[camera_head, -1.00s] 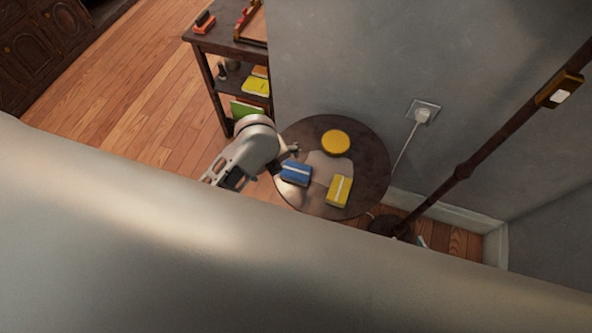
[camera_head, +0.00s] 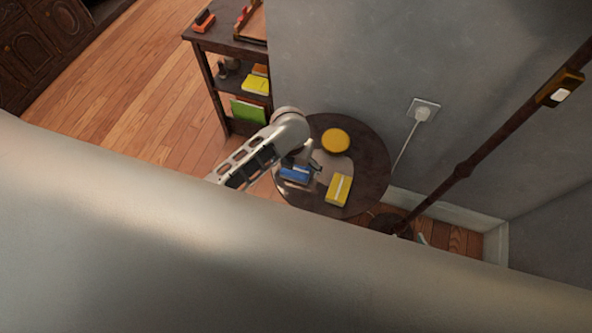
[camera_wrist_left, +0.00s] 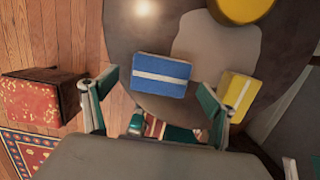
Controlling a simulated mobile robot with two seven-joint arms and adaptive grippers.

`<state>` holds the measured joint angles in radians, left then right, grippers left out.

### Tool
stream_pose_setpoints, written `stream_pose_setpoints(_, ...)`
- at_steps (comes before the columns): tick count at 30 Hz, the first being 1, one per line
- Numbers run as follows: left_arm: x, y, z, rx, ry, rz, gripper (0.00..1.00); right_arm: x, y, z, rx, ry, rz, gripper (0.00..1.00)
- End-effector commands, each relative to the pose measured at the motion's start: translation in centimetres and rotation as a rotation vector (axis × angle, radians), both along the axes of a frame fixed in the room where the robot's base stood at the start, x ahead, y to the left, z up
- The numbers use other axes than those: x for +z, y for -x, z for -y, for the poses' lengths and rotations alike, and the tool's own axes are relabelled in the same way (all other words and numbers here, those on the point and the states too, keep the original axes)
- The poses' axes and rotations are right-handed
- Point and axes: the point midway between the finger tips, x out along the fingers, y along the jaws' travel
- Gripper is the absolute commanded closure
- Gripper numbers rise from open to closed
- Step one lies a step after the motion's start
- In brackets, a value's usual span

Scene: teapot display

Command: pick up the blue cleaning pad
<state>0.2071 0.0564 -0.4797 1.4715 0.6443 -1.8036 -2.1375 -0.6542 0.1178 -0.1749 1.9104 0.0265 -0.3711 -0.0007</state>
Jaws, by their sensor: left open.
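The blue cleaning pad (camera_head: 296,177), with a white stripe, lies on a small round dark table (camera_head: 372,165). In the left wrist view, the blue pad (camera_wrist_left: 160,76) lies beyond the fingertips and between them in the picture, with no visible contact. My left gripper (camera_head: 303,160) is over the table at the pad's far side, and its fingers partly cover the pad. In the left wrist view my left gripper (camera_wrist_left: 155,85) is open, its two fingers apart and nothing between them. My right gripper is not in view.
A yellow striped block (camera_head: 339,190) lies right of the blue pad, and a round yellow object (camera_head: 335,141) lies behind. A dark shelf (camera_head: 228,42) stands behind left. A wall (camera_head: 330,60) and a slanting pole (camera_head: 475,155) bound the right. A red patterned stool (camera_wrist_left: 40,98) is left in the wrist view.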

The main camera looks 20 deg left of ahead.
Motion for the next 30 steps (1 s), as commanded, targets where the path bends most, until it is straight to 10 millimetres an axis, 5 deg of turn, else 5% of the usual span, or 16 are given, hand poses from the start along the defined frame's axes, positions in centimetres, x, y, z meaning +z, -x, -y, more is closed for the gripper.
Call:
stream_pose_setpoints(12, -1.7, -0.3, 0.1, -0.001, 0.000, 0.002, 0.15, 0.1, 0.0, 0.0, -0.004, -0.002, -0.001, 0.60)
stream_pose_setpoints(17, -1.7, -0.3, 0.1, 0.000, 0.000, 0.002, 0.54, 0.0, 0.0, 0.2, -0.004, 0.002, -0.001, 0.60)
stream_pose_setpoints(30, -1.3, -0.3, 0.1, 0.001, 0.001, 0.002, 0.58, -0.1, 0.0, 0.6, 0.002, 0.011, -0.001, 0.60)
